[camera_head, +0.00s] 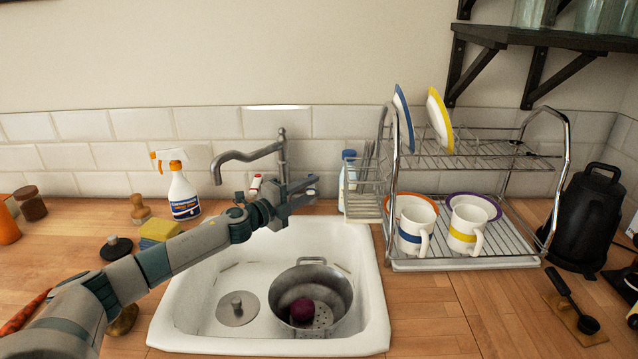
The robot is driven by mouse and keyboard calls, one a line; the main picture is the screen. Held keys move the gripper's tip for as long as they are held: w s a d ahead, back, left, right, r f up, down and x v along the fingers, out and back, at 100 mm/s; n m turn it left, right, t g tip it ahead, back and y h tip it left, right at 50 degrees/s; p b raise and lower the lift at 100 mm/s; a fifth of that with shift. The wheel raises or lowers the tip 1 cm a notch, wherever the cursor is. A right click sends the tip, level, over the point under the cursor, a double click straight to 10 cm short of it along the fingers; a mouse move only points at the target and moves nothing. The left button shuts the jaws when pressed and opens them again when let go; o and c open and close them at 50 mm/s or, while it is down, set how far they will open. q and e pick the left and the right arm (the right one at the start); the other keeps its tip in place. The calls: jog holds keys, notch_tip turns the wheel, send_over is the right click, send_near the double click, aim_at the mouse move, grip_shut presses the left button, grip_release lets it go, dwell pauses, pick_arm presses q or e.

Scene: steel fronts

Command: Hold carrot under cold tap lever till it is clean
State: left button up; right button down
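A carrot (24,314), orange-red, lies on the counter at the far left, partly behind my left arm. The grey metal tap (246,155) stands behind the sink, its spout pointing left; a short upright part tops its post. My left gripper (307,192) is in front of the tap's base, over the back rim of the white sink (190,290). Its fingers point right, look apart, and hold nothing I can see. It hides the lower tap, so I cannot tell whether it touches it. No water shows. My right gripper is out of view.
A metal colander (340,290) with a dark purple round item (302,310) sits in the sink beside a drain plug (237,308). A spray bottle (183,193) and yellow sponges (158,230) stand left; a dish rack (470,262) with mugs and plates stands right.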

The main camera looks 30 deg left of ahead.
pick_arm(q)
jog(key=shift+w+d, duration=0.1)
jog(key=shift+w, duration=0.2)
jog(key=shift+r, duration=0.1)
grip_shut()
jog(key=shift+d, duration=0.1)
